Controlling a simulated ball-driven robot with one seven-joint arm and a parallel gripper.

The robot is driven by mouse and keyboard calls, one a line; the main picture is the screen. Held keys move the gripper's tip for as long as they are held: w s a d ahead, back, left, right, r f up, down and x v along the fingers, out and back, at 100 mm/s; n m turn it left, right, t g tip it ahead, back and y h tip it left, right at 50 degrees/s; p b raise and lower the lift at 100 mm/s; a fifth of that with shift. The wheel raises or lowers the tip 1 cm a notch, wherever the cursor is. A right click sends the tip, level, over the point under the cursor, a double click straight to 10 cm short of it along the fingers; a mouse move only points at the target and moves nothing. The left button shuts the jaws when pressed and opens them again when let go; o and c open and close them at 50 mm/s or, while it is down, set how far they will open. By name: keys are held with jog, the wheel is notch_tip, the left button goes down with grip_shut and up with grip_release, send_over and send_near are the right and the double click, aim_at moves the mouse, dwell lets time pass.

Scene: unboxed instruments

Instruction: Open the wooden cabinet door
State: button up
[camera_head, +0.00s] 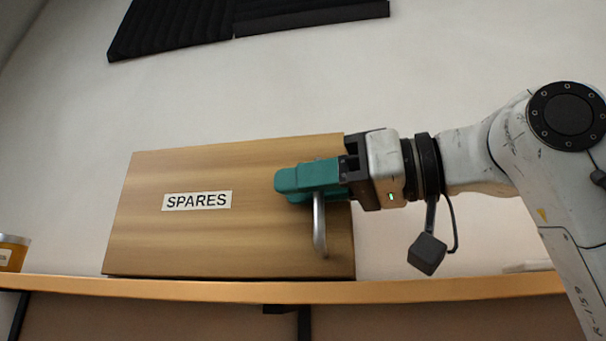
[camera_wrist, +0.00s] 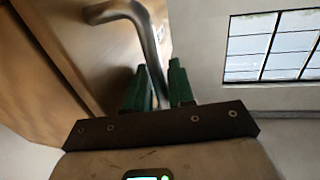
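The wooden cabinet (camera_head: 150,240) stands on a shelf, its front labelled SPARES. The door (camera_head: 250,240) looks closed or nearly so in the head view. A grey metal bar handle (camera_head: 320,232) runs down the right side of the door, its upper part hidden by my gripper. My gripper (camera_head: 290,182) reaches in from the right with teal fingers at the handle's upper part. In the wrist view, the handle (camera_wrist: 148,48) passes between the two fingers (camera_wrist: 160,88), with little or no gap on either side, so they appear shut on it.
The wooden shelf edge (camera_head: 420,290) runs below the cabinet. An amber jar (camera_head: 12,253) stands at the far left. Black panels (camera_head: 175,27) are on the wall above. A window (camera_wrist: 272,46) shows at the right in the wrist view. Wall space left of the cabinet is clear.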

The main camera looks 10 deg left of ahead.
jog(key=shift+a, duration=0.2)
grip_shut()
dwell(0.4)
